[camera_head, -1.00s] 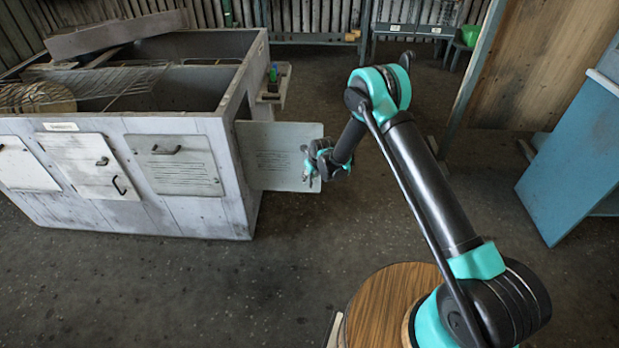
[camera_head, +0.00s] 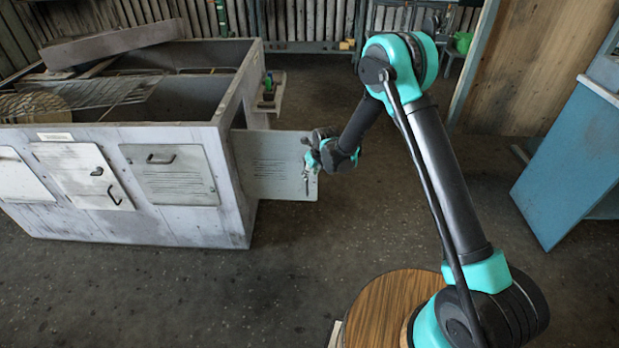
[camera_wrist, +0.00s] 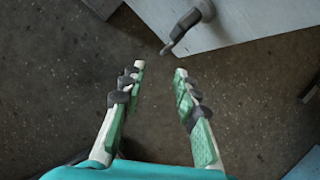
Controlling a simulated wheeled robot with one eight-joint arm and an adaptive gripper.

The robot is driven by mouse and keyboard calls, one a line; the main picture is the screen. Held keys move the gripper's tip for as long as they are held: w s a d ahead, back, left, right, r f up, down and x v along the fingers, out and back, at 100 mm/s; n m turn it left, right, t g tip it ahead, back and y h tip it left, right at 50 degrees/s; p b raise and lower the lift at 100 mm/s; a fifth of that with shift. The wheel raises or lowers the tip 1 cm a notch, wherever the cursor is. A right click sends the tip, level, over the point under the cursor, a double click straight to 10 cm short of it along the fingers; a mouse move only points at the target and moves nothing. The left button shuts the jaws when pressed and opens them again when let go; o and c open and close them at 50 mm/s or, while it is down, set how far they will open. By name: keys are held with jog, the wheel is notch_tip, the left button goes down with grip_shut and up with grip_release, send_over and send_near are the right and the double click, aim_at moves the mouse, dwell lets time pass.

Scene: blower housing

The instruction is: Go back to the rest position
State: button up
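My gripper (camera_wrist: 160,72) is open and empty in the wrist view, its two fingers apart with bare floor between them. In the head view my gripper (camera_head: 309,165) is at the right edge of an open light-grey door panel (camera_head: 270,165) on the side of the blower housing (camera_head: 200,222). In the wrist view the panel (camera_wrist: 240,18) lies at the top, with a dark handle (camera_wrist: 188,25) just beyond the fingertips. The fingers look apart from the handle.
The housing's top is open, with a wire grid (camera_head: 100,95) over it. A small side shelf (camera_head: 270,95) holds a green item. A blue cabinet (camera_head: 575,165) stands at right near a wooden wall (camera_head: 530,75). The floor (camera_head: 260,290) in front is clear.

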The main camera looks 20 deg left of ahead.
jog(key=shift+s+r, duration=0.1)
jog(key=shift+r, duration=0.2)
jog(key=w+d+r+n, duration=0.1)
jog(key=d+r+n, duration=0.5)
jog(key=d+r, duration=0.7)
jog(key=s+d+r+n+h, duration=0.1)
jog(key=s+d+r+n, duration=0.15)
jog(key=d, duration=0.45)
jog(key=s+d+r+n+t, duration=0.1)
jog(key=s+d+r+n, duration=0.15)
jog(key=d, duration=0.45)
jog(key=s+d+r+n+h, duration=0.1)
jog(key=s+d+r+n, duration=0.15)
jog(key=d, duration=0.45)
jog(key=s+d+n+h, duration=0.1)
jog(key=s+d+n, duration=1.1)
jog(key=s, duration=0.7)
jog(key=d, duration=0.3)
jog(key=shift+s+d+f+h, duration=0.2)
jog(key=shift+d+f+h, duration=0.1)
jog(key=shift+d+f, duration=0.1)
